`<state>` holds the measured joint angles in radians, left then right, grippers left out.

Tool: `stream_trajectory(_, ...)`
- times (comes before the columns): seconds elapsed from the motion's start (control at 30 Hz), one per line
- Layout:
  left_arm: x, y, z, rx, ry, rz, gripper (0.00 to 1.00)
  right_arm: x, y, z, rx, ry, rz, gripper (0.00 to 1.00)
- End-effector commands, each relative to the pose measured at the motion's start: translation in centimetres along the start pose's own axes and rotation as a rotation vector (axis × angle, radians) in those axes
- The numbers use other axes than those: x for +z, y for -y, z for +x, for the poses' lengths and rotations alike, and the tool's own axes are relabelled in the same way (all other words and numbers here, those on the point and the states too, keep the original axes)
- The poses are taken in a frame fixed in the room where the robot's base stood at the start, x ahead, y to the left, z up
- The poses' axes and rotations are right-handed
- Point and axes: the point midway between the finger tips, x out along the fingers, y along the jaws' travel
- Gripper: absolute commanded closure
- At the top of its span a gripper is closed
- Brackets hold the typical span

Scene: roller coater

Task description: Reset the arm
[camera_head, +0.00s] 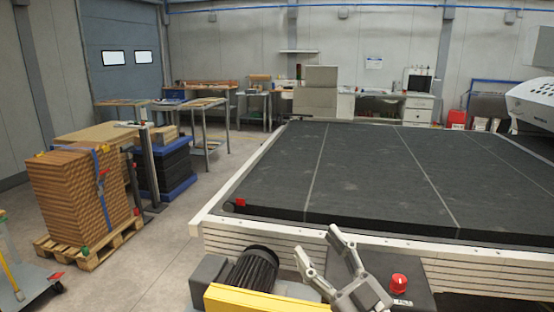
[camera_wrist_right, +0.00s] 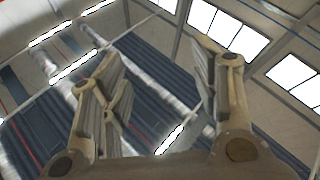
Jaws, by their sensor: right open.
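My right gripper (camera_head: 316,245) is in the lower middle of the head view, in front of the near edge of the conveyor table. Its two grey fingers are spread apart with nothing between them. In the right wrist view the same open fingers (camera_wrist_right: 163,85) point up toward the ceiling, windows and lamps. My left gripper is not in view.
The large black conveyor bed (camera_head: 370,175) with a pale frame fills the right. A motor (camera_head: 254,268), yellow guard (camera_head: 265,301) and red button (camera_head: 398,284) sit near my right gripper. A strapped board stack (camera_head: 75,200) stands on a pallet at left, with open floor between.

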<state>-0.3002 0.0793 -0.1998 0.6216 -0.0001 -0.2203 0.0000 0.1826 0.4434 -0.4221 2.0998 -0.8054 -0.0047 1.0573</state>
Motion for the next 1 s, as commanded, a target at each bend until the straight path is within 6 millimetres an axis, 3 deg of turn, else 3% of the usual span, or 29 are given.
stream_trajectory(0.1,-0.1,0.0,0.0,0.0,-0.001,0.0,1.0,3.2,-2.9,-3.0,0.215,0.149,0.044,0.44)
stream_trajectory(0.2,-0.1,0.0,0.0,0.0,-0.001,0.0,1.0,6.4,-4.5,-6.5,0.362,0.315,0.073,0.44)
stream_trajectory(0.37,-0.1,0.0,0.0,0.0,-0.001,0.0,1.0,12.0,-4.7,-14.1,0.519,0.646,0.123,0.44)
stream_trajectory(0.5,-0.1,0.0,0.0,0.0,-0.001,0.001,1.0,15.8,-2.3,-21.9,0.563,0.973,0.179,0.44)
stream_trajectory(0.63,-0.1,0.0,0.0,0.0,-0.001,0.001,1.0,17.4,1.2,-28.8,0.526,1.254,0.235,0.44)
stream_trajectory(0.8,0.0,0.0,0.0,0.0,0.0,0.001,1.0,17.4,5.9,-35.7,0.417,1.534,0.306,0.44)
stream_trajectory(1.0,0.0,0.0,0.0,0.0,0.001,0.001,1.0,15.4,11.0,-41.9,0.246,1.778,0.392,0.44)
